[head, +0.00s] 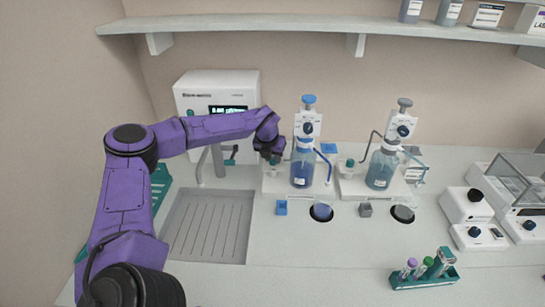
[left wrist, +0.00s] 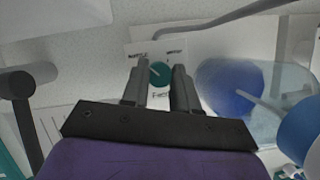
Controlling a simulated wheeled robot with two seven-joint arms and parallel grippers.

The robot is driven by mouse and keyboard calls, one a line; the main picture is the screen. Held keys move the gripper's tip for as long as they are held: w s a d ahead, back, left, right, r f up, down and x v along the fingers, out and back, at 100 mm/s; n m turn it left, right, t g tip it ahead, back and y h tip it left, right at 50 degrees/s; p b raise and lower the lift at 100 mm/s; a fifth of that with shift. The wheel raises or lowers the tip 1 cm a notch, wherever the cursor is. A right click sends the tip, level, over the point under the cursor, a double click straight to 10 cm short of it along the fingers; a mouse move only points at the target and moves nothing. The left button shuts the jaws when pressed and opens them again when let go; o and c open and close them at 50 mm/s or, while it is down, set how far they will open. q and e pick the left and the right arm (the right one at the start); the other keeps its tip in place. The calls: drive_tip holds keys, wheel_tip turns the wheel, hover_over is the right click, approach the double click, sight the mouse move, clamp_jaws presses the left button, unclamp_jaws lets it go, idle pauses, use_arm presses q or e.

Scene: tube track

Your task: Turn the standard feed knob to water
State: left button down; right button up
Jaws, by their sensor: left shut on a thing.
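The feed knob (left wrist: 160,76) is a round teal knob on a white plate, with small dark labels at its upper left, upper right and below. A pale mark on it points to the upper left; the labels are too blurred to read surely. My left gripper (head: 271,157) reaches down at the left of the blue-capped dispenser bottle (head: 302,170). In the left wrist view its fingers stand on either side of the knob, shut on it. A similar teal knob (head: 350,162) sits by the grey-capped bottle (head: 382,168). My right gripper is out of view.
A white instrument (head: 190,95) stands behind my left arm, and a grooved sink (head: 208,228) lies in front. A blue tube (head: 328,168) curves close beside the bottle. A tube rack (head: 425,281) stands at the front right. The front middle counter is clear.

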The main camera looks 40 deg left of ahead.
use_arm(q)
drive_tip(key=m+h, duration=0.1)
drive_tip(key=m, duration=0.2)
drive_tip(key=m+h+b, duration=0.1)
drive_tip(key=m, duration=0.1)
drive_tip(key=shift+a+m+t, duration=0.2)
drive_tip(key=shift+m+t, duration=0.1)
drive_tip(key=shift+m, duration=0.1)
drive_tip(key=m+h+b, duration=0.1)
drive_tip(key=m, duration=0.1)
drive_tip(key=m+h+b, duration=0.1)
drive_tip(key=m+b, duration=0.1)
drive_tip(key=m, duration=0.1)
drive_tip(key=shift+w+f+m, duration=0.1)
drive_tip(key=shift+f+m, duration=0.05)
drive_tip(key=shift+m, duration=0.15)
drive_tip(key=m+g+h+b, duration=0.1)
drive_tip(key=m, duration=0.1)
drive_tip(key=shift+a+m, duration=0.1)
drive_tip(key=shift+m, duration=0.2)
drive_tip(key=shift+m+g+h, duration=0.5)
drive_tip(key=shift+m+g, duration=0.3)
drive_tip(key=shift+m, duration=1)
drive_tip(key=c, duration=0.9)
unclamp_jaws()
drive_tip(key=shift+w, duration=0.1)
drive_tip(key=shift+o, duration=0.2)
